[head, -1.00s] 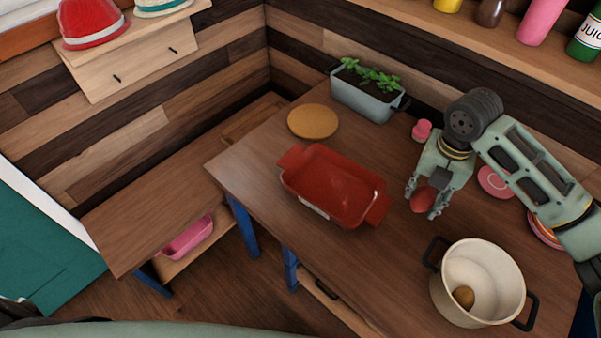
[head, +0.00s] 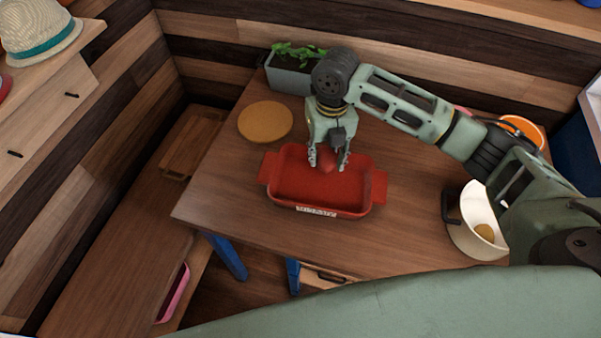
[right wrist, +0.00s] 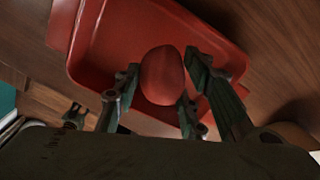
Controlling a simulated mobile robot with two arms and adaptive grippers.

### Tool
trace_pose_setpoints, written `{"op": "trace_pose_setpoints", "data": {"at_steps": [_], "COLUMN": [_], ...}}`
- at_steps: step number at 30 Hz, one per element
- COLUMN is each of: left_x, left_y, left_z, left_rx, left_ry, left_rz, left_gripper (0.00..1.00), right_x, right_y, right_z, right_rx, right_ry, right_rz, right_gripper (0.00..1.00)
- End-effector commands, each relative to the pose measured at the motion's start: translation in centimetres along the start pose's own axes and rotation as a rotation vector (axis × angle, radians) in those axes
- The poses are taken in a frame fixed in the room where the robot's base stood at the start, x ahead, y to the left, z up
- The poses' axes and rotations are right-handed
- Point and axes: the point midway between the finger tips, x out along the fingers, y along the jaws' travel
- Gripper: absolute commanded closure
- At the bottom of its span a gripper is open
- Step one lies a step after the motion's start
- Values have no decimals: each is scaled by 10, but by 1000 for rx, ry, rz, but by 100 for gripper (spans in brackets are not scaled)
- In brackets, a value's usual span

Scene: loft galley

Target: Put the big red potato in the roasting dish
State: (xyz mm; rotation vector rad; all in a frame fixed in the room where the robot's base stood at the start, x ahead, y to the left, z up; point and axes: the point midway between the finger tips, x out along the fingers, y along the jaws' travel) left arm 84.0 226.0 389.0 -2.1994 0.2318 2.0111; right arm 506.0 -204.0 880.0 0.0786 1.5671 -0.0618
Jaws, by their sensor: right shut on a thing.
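The big red potato (head: 328,166) is held between the fingers of my right gripper (head: 328,162), which is shut on it. The red roasting dish (head: 290,188) stands on the wooden table, and the potato is over its inside. In the right wrist view the potato (right wrist: 162,75) sits between the fingers (right wrist: 165,95) with the dish (right wrist: 110,45) behind it. I cannot tell whether the potato touches the dish floor. My left gripper does not show.
A cream pot (head: 474,228) with a brown potato (head: 485,232) inside stands at the right, partly behind my arm. A round board (head: 265,121) and a grey planter (head: 287,76) are at the back left. The table left of the dish is clear.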

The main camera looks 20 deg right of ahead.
Motion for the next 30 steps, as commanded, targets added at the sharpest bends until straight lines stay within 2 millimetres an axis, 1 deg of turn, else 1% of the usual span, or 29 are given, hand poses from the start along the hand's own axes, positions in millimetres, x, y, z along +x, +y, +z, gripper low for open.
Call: {"op": "trace_pose_setpoints", "data": {"at_steps": [1,3,6,9,14,22,30], "left_x": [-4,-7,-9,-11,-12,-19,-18], "left_y": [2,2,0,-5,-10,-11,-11], "left_z": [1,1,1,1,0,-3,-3], "left_rx": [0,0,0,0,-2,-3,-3], "left_ry": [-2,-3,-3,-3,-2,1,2], "left_rz": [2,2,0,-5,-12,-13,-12], "left_gripper": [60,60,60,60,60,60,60], "right_x": [5,15,26,33,41,75,78], "right_y": [14,29,46,57,62,61,61], "right_z": [0,2,4,6,7,6,7], "right_rx": [-3,-2,0,1,2,2,1], "right_ry": [3,3,1,0,-1,2,-2], "right_rz": [4,3,2,1,0,-1,0], "right_gripper": [91,91,91,91,91,91,91]}}
